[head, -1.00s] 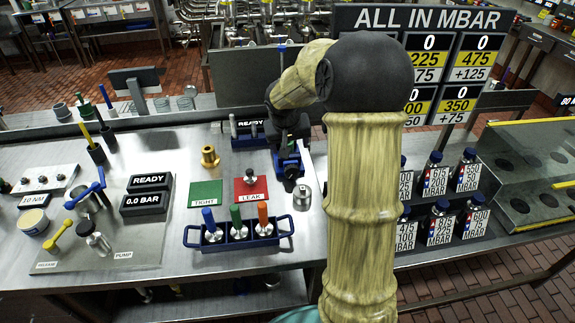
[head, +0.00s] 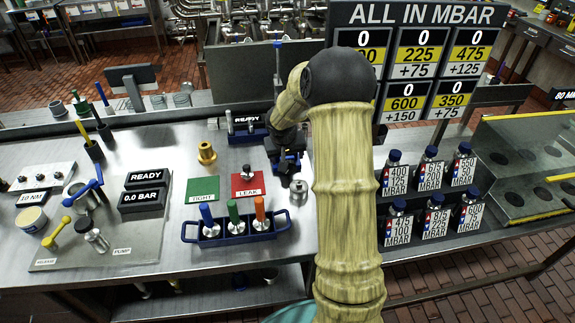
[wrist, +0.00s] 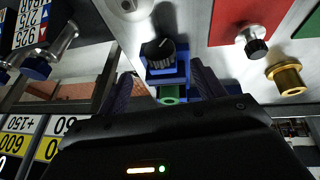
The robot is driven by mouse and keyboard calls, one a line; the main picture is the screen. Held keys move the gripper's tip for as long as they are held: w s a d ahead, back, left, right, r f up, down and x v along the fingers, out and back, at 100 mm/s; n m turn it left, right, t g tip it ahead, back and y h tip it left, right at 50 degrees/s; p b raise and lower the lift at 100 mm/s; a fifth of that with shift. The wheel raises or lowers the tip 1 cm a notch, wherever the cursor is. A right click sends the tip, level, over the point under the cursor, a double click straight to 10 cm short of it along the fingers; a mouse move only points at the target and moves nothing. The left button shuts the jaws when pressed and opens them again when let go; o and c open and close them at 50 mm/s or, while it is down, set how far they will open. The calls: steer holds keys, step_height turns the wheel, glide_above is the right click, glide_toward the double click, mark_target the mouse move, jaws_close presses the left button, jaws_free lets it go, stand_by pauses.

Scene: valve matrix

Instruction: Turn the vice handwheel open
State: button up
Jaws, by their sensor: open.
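The blue vice (head: 287,160) stands on the bench right of the red LEAK mat, partly hidden by my arm. In the wrist view the blue vice body (wrist: 166,74) carries a ribbed black knob, apparently the handwheel (wrist: 158,50). A green part (wrist: 172,95) shows just below the blue body in that view. My gripper (wrist: 168,84) is open, with one dark finger to each side of the vice body. The knob lies beyond the fingertips in the picture, and I cannot tell whether either finger touches anything. In the head view the fingers are hard to make out.
A silver fitting (head: 298,190) stands close to the vice. A brass fitting (head: 206,153), the red mat (head: 241,191) and green mat (head: 200,192) lie left. A blue tray (head: 184,234) holds three coloured-handled tools in front. Several labelled bottles (head: 430,170) stand right.

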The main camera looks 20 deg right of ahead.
mark_target(290, 163)
steer(key=x, duration=0.6)
steer(key=shift+d, duration=0.1)
steer(key=shift+w+d+f, duration=0.1)
steer(key=shift+d+f, duration=0.15)
steer(key=shift+f, duration=0.05)
steer(key=shift+w+a+f, duration=0.15)
steer(key=shift+a+f, duration=0.1)
steer(key=shift+f, duration=0.1)
steer(key=shift+a, duration=0.1)
steer(key=c, duration=1)
steer(key=shift+b, duration=0.35)
